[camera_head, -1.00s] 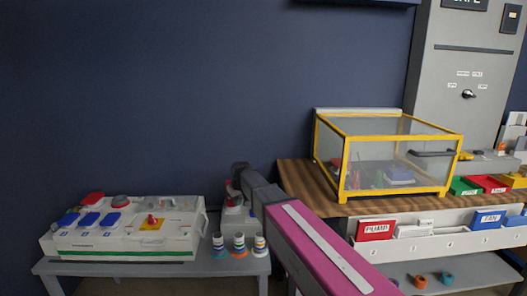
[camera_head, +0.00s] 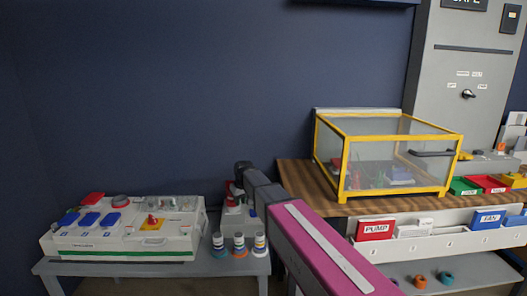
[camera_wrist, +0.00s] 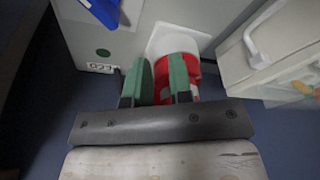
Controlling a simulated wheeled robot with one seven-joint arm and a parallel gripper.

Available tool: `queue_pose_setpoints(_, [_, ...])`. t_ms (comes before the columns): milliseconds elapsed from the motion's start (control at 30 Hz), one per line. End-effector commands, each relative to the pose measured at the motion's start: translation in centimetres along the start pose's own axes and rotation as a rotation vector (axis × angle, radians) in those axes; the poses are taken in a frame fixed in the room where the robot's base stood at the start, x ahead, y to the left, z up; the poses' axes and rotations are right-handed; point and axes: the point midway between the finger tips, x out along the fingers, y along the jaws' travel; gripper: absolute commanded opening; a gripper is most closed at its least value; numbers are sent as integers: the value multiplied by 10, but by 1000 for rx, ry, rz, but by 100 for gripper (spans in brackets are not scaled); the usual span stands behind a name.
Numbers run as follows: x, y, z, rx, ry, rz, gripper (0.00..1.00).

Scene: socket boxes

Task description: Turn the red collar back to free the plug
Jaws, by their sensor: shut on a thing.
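The red collar (camera_wrist: 161,82) shows in the wrist view between the two green fingers of my gripper (camera_wrist: 161,66), and some of it shows beyond the right finger. My gripper is shut on it. A white round part sits behind the collar, against the pale box. The plug cannot be told apart from the collar, as the fingers cover much of this spot. In the head view a bit of red (camera_head: 233,188) shows beside the end of my arm, above the grey socket box (camera_head: 234,218); the fingers are hidden there.
A white panel (camera_head: 130,240) with buttons stands left on the grey table. Several striped ring stacks (camera_head: 239,245) stand in front of the socket box. A yellow-framed clear case (camera_head: 344,170) stands right, on a wooden top. In the wrist view a pale handled box (camera_wrist: 270,55) is close at right.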

Motion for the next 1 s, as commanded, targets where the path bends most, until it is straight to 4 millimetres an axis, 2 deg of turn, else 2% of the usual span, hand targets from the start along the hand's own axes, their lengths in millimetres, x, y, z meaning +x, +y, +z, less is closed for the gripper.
queue_pose_setpoints(33, [10, 8, -9, 7, 3, 16, 0])
queue_pose_setpoints(533, [4, 10, -2, 8, 3, 16, 0])
queue_pose_setpoints(1000, [-45, 5, -8, 2, 5, 11, 0])
